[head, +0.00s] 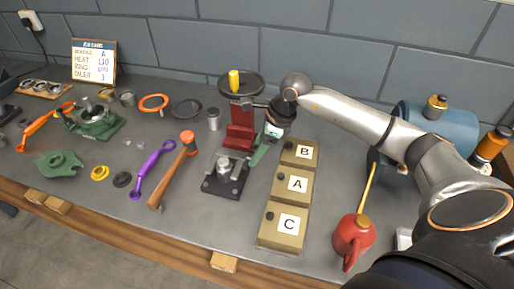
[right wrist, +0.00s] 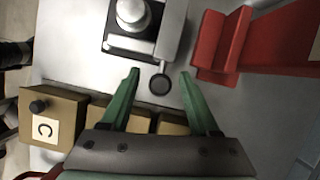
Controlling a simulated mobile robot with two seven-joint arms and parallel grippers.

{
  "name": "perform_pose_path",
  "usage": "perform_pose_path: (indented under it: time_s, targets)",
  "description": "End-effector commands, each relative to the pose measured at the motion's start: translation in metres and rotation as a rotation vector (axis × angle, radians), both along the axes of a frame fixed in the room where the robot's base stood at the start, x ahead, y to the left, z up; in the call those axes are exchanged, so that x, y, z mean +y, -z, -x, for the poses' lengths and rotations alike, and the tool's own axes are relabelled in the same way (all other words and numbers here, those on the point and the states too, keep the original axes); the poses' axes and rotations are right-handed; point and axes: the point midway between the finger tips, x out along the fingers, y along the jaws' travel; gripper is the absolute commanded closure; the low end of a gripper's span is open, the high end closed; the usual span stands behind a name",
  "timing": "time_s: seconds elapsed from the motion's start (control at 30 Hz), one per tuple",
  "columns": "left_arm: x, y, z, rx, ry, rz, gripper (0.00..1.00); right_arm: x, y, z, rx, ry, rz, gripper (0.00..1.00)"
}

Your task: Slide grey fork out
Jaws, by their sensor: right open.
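A small dark fixture (head: 226,181) stands on the table left of the lettered boxes, with a silver cylinder (head: 223,163) on top. The right wrist view shows the fixture's grey block (right wrist: 172,30) and a short grey tab ending in a round dark knob (right wrist: 159,84). I take this tab to be the grey fork's handle; the rest of the fork cannot be made out. My right gripper (head: 262,147) is open, its green fingers (right wrist: 160,75) pointing at the fixture, one on each side of the knob with gaps. It holds nothing. My left gripper is out of view.
A red press (head: 240,136) stands close behind the fixture. Boxes B (head: 285,157), A (head: 280,186) and C (head: 270,221) line up to its right. A hammer (head: 169,183) and purple wrench (head: 143,182) lie left. A red oil can (head: 352,240) stands at right front.

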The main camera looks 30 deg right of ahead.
Motion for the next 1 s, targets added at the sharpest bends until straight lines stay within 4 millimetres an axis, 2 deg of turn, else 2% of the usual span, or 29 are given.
perform_pose_path:
  time_s: [0.17, 0.7, 1.0]
  targets:
    - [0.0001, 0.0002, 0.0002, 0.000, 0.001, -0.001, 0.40, 0.0000, 0.0000, 0.0000, 0.000, 0.000, 0.000, 0.39]
    - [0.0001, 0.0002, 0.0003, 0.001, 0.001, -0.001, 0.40, -0.0001, -0.0006, 0.0000, -0.001, 0.000, -0.001, 1.00]
    - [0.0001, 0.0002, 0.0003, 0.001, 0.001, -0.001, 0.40, -0.0002, -0.0009, -0.0001, -0.001, 0.000, 0.000, 1.00]
